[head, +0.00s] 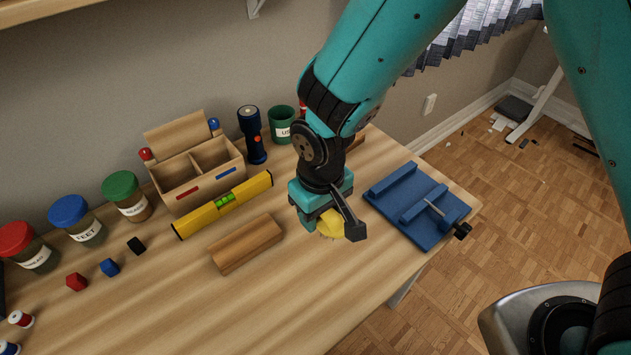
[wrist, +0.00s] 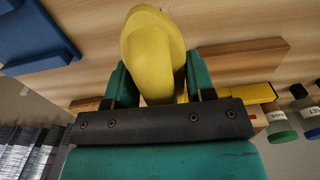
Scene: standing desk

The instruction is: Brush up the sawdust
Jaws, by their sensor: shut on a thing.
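My gripper (head: 332,226) is shut on a yellow brush (head: 329,222), above the right part of the wooden desk. The brush also shows in the wrist view (wrist: 151,52), with its rounded yellow body between the two green fingers. Pale bristles seem to show at its lower edge in the head view. I cannot tell whether they touch the desk. I cannot make out any sawdust on the desk (head: 180,310); any under the brush or gripper is hidden.
A wooden block (head: 246,244) and yellow level (head: 222,204) lie left of my gripper. A blue board with a clamp (head: 415,204) lies right, near the desk edge. A wooden box (head: 199,172), flashlight (head: 252,134) and lidded jars (head: 127,196) stand behind.

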